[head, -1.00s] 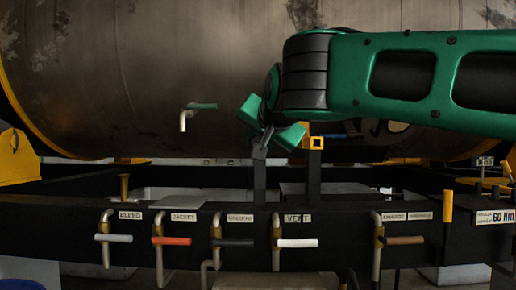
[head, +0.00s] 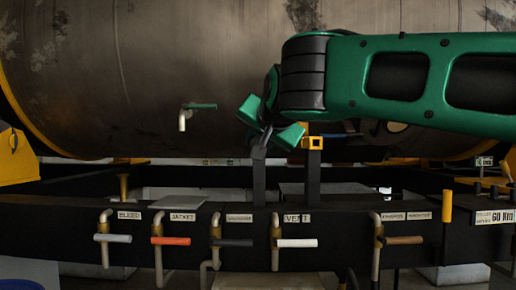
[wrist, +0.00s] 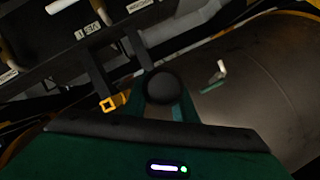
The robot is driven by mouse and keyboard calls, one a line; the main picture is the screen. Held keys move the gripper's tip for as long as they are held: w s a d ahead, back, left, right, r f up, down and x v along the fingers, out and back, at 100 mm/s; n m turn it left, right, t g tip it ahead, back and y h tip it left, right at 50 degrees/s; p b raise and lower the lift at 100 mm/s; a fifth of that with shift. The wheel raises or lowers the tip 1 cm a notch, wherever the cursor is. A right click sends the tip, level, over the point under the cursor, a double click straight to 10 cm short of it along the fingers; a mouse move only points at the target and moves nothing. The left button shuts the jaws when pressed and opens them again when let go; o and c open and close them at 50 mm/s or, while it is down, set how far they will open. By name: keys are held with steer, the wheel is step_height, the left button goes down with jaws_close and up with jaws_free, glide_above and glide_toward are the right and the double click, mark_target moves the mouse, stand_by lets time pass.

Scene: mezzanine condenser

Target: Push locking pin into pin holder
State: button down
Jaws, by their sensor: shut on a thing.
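My gripper (head: 270,122), with green fingers, is shut on a dark thing with a round black knob (wrist: 162,88), most likely the locking pin. In the head view only a small dark part of it (head: 262,140) shows between the fingers, right above a black upright post (head: 259,180). I cannot tell whether it touches the post or sits in it. A second black post (head: 313,180) stands just to the right with a yellow square bracket (head: 313,143) at its top. That bracket also shows left of the knob in the wrist view (wrist: 111,103). I cannot tell for sure which part is the pin holder.
Below, a black beam (head: 70,215) carries several labelled valves, with white, orange (head: 171,241), black and brown handles. A large dark tank (head: 150,80) fills the back, with a green-handled tap (head: 198,107) on it. A yellow upright (head: 447,206) stands at the right.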

steer(key=shift+w+d+r, duration=0.1)
steer(key=shift+w, duration=1.45)
steer(key=shift+w, duration=0.15)
steer(key=shift+w+d, duration=0.15)
steer(key=shift+w, duration=5.65)
steer(key=shift+w, duration=0.2)
steer(key=shift+w+d, duration=0.2)
steer(key=shift+w, duration=5.55)
